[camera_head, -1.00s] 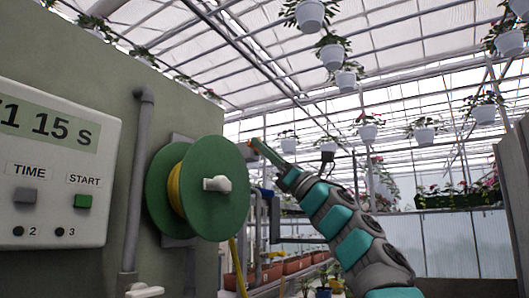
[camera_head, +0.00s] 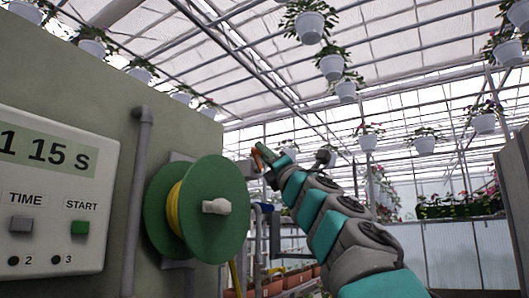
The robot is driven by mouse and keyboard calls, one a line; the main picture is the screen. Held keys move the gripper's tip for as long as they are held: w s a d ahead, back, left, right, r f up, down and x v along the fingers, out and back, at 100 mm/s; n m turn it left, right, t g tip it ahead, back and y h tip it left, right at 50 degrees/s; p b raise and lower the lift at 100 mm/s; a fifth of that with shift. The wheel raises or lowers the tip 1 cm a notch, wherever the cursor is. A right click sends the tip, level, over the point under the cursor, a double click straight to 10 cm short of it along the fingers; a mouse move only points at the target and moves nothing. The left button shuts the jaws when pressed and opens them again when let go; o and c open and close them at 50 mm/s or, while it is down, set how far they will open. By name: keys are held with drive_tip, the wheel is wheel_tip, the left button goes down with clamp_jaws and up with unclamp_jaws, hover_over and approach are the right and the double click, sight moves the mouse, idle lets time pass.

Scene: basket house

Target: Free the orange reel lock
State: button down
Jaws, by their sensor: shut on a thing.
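A green reel (camera_head: 222,180) with yellow hose (camera_head: 174,207) wound on it is mounted on the wall, with a white knob (camera_head: 216,206) at its centre. The small orange reel lock (camera_head: 264,155) shows just right of the reel's upper edge, by a grey bracket (camera_head: 246,168). My gripper (camera_head: 268,162) is at the lock and shut on it. The fingers are small and partly hidden, so the exact grip is unclear. I cannot tell whether the lock still touches the bracket.
A timer panel (camera_head: 50,185) with TIME and START buttons is on the wall at the left. A grey vertical pipe (camera_head: 138,195) runs between panel and reel. Hanging pots (camera_head: 309,25) are overhead. Planters and shelving stand behind, and a wooden post (camera_head: 518,185) is at the right.

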drive_tip(key=shift+r+m+h, duration=0.1)
drive_tip(key=shift+m+h, duration=0.3)
drive_tip(key=shift+m, duration=0.1)
drive_tip(key=c, duration=0.6)
unclamp_jaws()
drive_tip(key=shift+c, duration=0.2)
drive_tip(key=b+v, duration=0.4)
drive_tip(key=v, duration=0.3)
drive_tip(key=shift+s+f, duration=0.2)
drive_tip(key=shift+f, duration=0.15)
drive_tip(key=shift+d, duration=0.15)
